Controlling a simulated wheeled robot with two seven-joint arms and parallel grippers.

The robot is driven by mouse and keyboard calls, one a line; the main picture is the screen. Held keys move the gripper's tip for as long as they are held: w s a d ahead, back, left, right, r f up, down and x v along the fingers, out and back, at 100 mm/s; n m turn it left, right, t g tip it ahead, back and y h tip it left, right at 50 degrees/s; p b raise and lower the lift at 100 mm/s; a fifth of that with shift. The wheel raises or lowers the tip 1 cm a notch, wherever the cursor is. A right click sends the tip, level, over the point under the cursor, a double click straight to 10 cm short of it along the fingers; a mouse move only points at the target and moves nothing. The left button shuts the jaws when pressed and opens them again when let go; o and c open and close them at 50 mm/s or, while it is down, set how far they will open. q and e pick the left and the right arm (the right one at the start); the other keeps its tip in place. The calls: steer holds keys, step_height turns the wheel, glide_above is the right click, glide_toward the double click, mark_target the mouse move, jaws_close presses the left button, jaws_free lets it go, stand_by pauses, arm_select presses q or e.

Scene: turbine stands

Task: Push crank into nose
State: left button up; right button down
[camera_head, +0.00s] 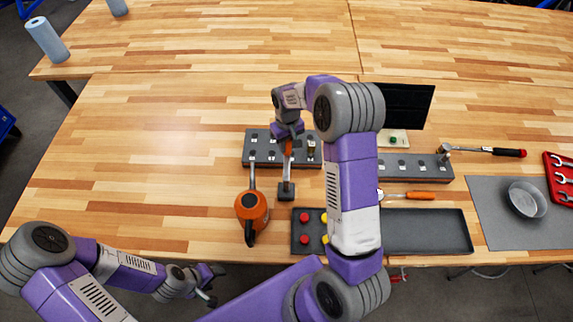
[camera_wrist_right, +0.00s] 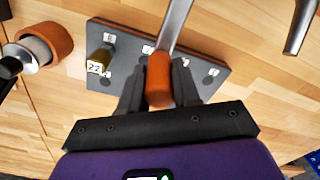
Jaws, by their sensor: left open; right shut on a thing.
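My right gripper (camera_head: 289,133) is shut on the orange handle (camera_wrist_right: 158,80) of a mallet-like tool, over the grey holed board. The tool's grey shaft (camera_head: 287,170) runs towards me to a dark square head (camera_head: 286,191). In the right wrist view, both fingers of the right gripper (camera_wrist_right: 158,92) flank the handle. An orange-and-silver cylinder (camera_wrist_right: 45,42) with a dark part beside it stands left there. I cannot tell whether it holds the crank or nose; neither is clearly identifiable. My left gripper (camera_head: 208,285) is open and empty, low in front of the table.
The holed board (camera_head: 262,134) holds a small brass-coloured piece (camera_head: 311,148). An orange oil can (camera_head: 252,208) stands left of the tool. A dark tray (camera_head: 430,230) lies front right, partly behind my right arm.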

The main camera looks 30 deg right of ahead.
steer(key=shift+r+p, duration=0.3)
steer(key=shift+r, duration=0.25)
steer(key=shift+r+p, duration=1.45)
steer(key=shift+r, duration=0.7)
